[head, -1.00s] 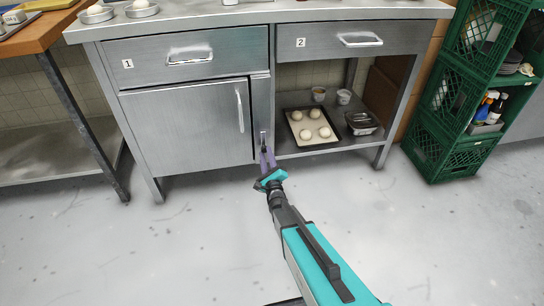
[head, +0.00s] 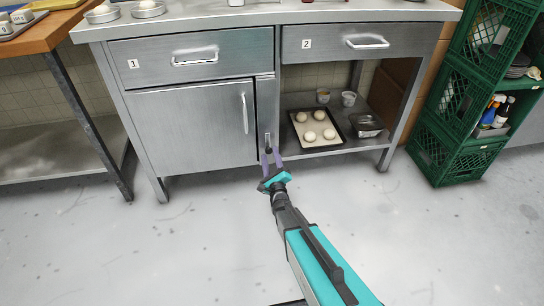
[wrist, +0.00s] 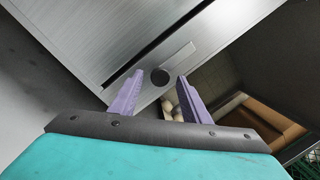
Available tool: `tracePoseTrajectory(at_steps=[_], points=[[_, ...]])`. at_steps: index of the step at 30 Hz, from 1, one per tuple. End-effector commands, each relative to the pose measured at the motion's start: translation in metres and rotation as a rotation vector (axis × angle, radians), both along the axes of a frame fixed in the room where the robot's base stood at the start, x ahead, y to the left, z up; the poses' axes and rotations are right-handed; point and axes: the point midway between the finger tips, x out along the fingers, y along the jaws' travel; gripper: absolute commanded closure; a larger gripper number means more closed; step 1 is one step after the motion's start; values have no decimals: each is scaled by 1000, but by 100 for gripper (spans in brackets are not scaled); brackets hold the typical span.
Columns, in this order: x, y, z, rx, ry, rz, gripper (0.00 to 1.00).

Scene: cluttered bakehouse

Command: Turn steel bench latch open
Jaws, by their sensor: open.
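The steel bench latch (head: 267,139) sits on the narrow post right of the cabinet door (head: 195,128), near its lower end. In the wrist view it is a pale flat bar (wrist: 178,60) with a dark round knob (wrist: 160,77). The bar looks upright in the head view. My gripper (head: 271,151) is open in front of the latch. In the wrist view its two purple fingers (wrist: 159,79) stand on either side of the knob, with gaps showing. How far the tips are from the panel is hard to tell. The door is shut.
Drawers 1 (head: 190,60) and 2 (head: 365,42) are above, both shut. The open shelf on the right holds a tray of dough balls (head: 329,143), cups and a metal tin (head: 366,125). Green crates (head: 455,155) stand at right. The floor in front is clear.

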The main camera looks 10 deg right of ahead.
Motion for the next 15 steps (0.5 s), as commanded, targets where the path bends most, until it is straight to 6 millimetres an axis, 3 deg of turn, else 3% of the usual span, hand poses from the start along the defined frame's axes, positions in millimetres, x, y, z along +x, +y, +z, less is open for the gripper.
tracePoseTrajectory(at_steps=[15], points=[[-64,0,-7,0,1,-1,57]])
